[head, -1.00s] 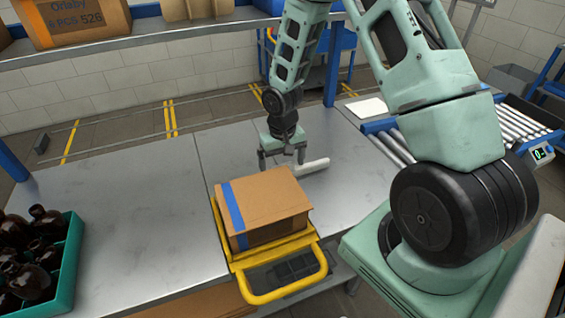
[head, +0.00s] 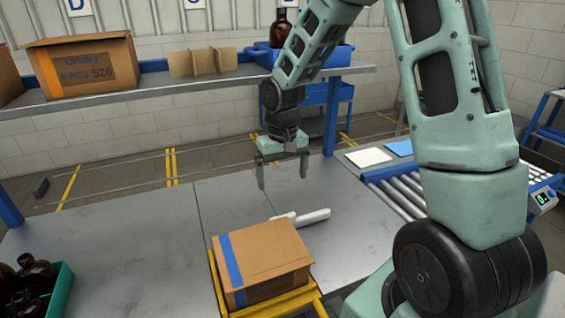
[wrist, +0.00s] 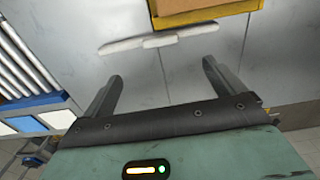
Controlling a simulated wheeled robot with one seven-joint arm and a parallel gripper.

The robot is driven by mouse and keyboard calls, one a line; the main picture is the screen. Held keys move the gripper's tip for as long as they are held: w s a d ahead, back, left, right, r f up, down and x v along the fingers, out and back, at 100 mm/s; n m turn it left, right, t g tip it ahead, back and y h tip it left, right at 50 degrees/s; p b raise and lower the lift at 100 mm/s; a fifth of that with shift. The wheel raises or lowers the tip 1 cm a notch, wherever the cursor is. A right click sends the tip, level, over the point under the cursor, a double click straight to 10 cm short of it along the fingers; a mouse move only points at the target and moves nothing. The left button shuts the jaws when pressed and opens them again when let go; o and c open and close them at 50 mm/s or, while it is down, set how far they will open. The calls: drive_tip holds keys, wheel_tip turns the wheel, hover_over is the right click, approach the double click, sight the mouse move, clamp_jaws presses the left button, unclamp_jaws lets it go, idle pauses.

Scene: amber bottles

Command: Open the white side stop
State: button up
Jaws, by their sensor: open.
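The white side stop (head: 312,216) is a slim white bar on the metal table, just behind the cardboard box. It also shows in the wrist view (wrist: 160,41), with a raised middle block and an arm to either side. My gripper (head: 282,182) is open and empty, above the table and apart from the stop. In the wrist view, its two fingers (wrist: 162,72) point towards the stop with a clear gap between them.
The cardboard box (head: 275,263) with blue tape sits on a yellow-framed stand (head: 215,285) in front of the stop. A teal crate of amber bottles (head: 62,290) is at left. A roller conveyor (head: 405,190) is at right.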

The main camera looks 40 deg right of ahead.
drive_tip(key=shift+r, duration=2)
